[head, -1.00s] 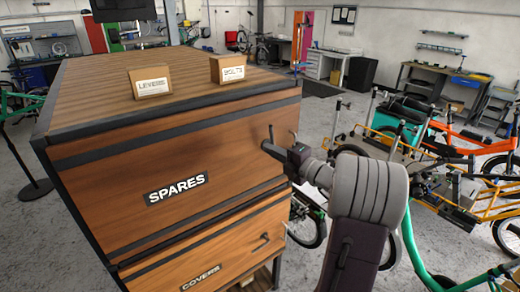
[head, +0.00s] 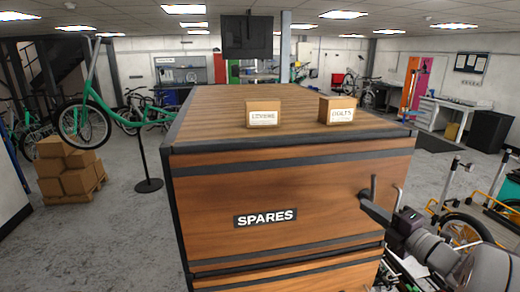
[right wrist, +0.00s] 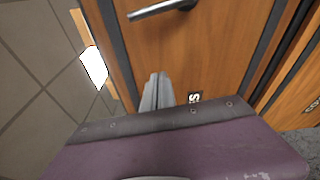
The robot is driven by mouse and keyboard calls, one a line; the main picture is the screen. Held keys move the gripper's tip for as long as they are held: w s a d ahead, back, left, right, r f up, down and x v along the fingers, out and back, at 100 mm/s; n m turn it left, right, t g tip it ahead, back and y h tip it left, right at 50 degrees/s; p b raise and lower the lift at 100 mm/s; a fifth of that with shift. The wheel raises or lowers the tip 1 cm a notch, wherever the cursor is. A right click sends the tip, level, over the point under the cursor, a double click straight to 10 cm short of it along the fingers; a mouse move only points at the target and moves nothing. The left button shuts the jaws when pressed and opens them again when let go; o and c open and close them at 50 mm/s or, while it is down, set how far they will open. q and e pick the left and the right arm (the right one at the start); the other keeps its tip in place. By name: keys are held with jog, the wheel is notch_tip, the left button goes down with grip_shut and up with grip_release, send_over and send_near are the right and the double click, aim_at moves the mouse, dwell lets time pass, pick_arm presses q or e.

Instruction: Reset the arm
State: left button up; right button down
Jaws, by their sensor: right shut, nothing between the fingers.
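The SPARES drawer looks closed. My left gripper is not in view.
Two small cardboard boxes, one labelled LEVERS (head: 262,114) and one beside it (head: 337,111), stand on the cabinet top (head: 230,105). Stacked boxes (head: 70,172) and a green bike (head: 95,115) are at left. Cargo bikes crowd the right. Floor at left is partly clear.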

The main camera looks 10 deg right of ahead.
jog(key=w+a+f+n+g+y+b, duration=0.1)
jog(key=a+f+n+g+y, duration=0.15)
jog(key=a, duration=0.55)
jog(key=a+f+n+g+y+b, duration=0.1)
jog(key=a+n+y, duration=0.15)
jog(key=a, duration=0.45)
jog(key=s+a+f+n+g+y+b, duration=0.1)
jog(key=s+a+f+n+g, duration=0.55)
jog(key=a+f, duration=0.4)
jog(key=s+a+f+n+g+h+b, duration=0.2)
jog(key=s+f+n+g+h, duration=0.5)
jog(key=s+f+n, duration=0.95)
jog(key=w+d+n+h, duration=0.1)
jog(key=d+n, duration=0.4)
jog(key=n, duration=0.5)
jog(key=w+d+f+n+t+h, duration=0.1)
jog(key=d+n, duration=0.4)
jog(key=n, duration=0.5)
jog(key=shift+w+f+n+h, duration=0.35)
jog(key=shift+w+h, duration=0.35)
jog(key=shift+h, duration=0.5)
